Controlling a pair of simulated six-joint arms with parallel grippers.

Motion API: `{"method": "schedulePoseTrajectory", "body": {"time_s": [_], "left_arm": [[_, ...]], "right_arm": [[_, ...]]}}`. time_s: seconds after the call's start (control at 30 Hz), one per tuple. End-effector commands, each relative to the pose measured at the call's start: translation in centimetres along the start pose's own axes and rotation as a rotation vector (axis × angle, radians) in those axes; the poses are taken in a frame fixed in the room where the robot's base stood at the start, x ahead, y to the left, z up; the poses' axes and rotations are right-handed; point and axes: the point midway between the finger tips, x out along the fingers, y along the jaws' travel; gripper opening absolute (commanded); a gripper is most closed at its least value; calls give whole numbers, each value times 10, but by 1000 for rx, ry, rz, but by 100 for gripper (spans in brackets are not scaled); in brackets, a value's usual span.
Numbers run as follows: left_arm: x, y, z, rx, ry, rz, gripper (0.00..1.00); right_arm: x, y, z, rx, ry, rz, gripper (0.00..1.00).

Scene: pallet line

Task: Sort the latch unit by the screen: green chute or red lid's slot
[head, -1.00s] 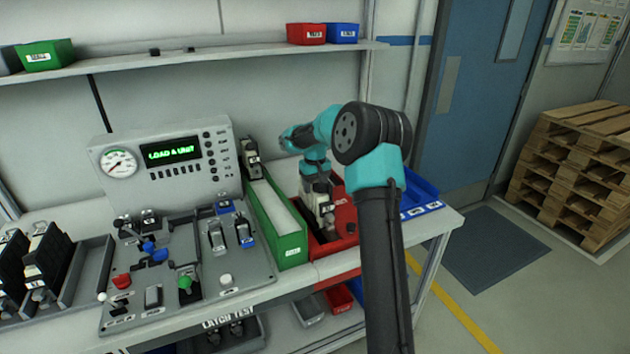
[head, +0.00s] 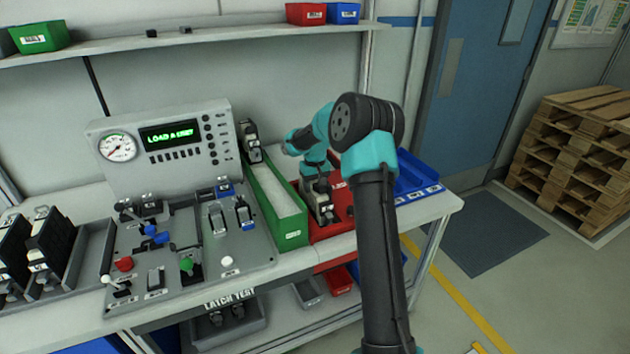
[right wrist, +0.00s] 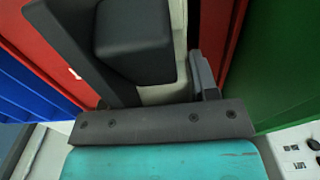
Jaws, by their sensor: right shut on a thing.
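The screen (head: 169,134) on the grey test panel shows green text that reads as "LOAD A UNIT". My right gripper (head: 318,184) is shut on a black and pale latch unit (head: 322,206), held upright at the red lid (head: 343,208). In the right wrist view the unit (right wrist: 135,45) has red surfaces on both sides. How deep it sits in the lid's slot is hidden. The green chute (head: 290,232) lies just left of the red box, with another dark unit (head: 250,141) at its back end. My left gripper is not in view.
The test fixture (head: 190,262) with levers and buttons fills the bench's middle. A rack with several black units (head: 50,240) is at the left. A blue tray (head: 415,185) stands right of the red box. A shelf (head: 200,45) runs above.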

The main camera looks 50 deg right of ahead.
Motion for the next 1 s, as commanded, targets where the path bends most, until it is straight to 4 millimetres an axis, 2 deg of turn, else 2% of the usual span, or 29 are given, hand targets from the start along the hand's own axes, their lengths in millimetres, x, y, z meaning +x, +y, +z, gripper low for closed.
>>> {"method": "schedulePoseTrajectory", "body": {"time_s": [0.23,0.73,0.77,1.0], "left_arm": [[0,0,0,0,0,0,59],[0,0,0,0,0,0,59],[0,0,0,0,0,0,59],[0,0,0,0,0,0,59]], "right_arm": [[10,0,0,1,0,0,2],[10,0,0,0,0,0,2],[10,0,0,0,0,0,55],[10,0,0,0,0,0,78]]}}
